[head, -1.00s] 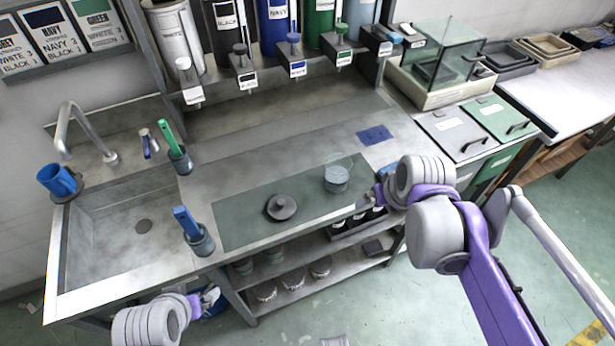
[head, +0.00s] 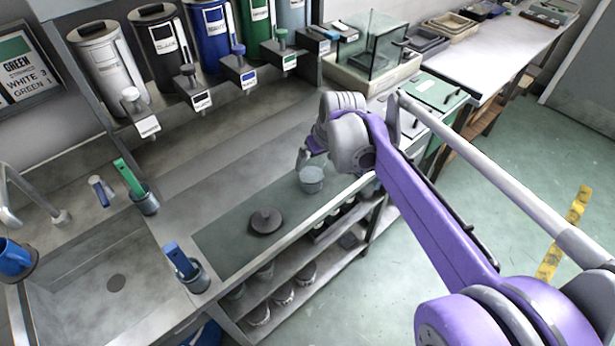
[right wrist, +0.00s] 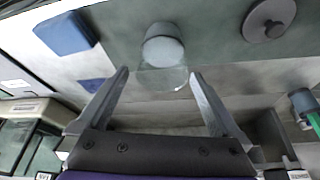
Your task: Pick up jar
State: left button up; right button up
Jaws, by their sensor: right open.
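The jar is a clear glass vessel (head: 311,181) with a pale content or base, standing upright on the dark green mat (head: 225,240) near the counter's front edge. My right gripper (head: 310,158) is at the jar's far side in the head view, partly hidden by its own wrist. In the right wrist view, the open right fingers (right wrist: 158,75) stand either side of the jar (right wrist: 163,52), with its body at and just beyond the tips. I cannot tell whether they touch it. A round grey lid with a knob (head: 266,221) lies left of the jar. My left gripper is out of view.
A cup with a blue-handled brush (head: 195,277) and a cup with a green-handled brush (head: 146,203) stand by the sink (head: 90,290). Labelled canisters (head: 160,45) line the back shelf. A glass tank (head: 372,50) is at the back right. Bare counter lies behind the mat.

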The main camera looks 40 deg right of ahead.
aim_at(309, 168)
jog(key=x, duration=0.7)
jog(key=shift+w+a+f, duration=0.15)
jog(key=shift+w, duration=0.15)
grip_shut()
notch_tip(309, 168, up, 10)
dwell(0.7)
